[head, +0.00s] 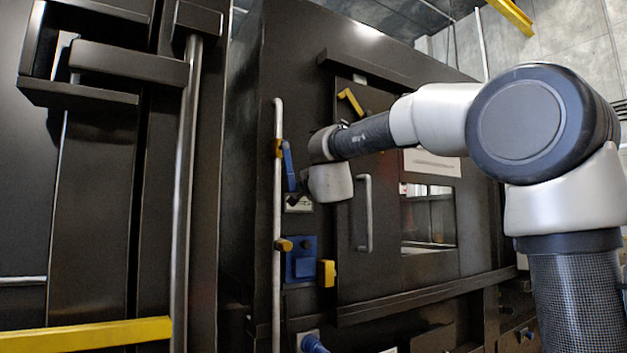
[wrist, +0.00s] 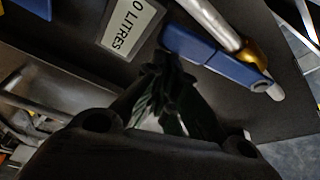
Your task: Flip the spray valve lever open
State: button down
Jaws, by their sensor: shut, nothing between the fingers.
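The spray valve's blue lever (head: 288,165) hangs down beside the upright pale pipe (head: 277,200), close to parallel with it. Its brass valve body (head: 278,148) sits on the pipe at the lever's upper end. The brass valve (wrist: 241,52) shows there beyond the lever.
A label (wrist: 130,25) reading "0 LITRES" is on the panel beside the tips. Below are a blue box (head: 301,258), a second brass fitting (head: 283,245) and a yellow block (head: 326,273). A door handle (head: 366,213) stands right of my wrist.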

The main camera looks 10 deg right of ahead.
jog(key=shift+s+a+f, duration=0.2)
jog(key=shift+a+f, duration=0.05)
jog(key=shift+a, duration=0.35)
jog(key=shift+s+a+f, duration=0.15)
jog(key=shift+a+f, duration=0.1)
jog(key=shift+a, duration=0.35)
jog(key=shift+a+f, duration=0.1)
jog(key=w+d, duration=0.1)
jog(key=d, duration=0.3)
jog(key=s, duration=0.9)
jog(key=shift+s, duration=0.4)
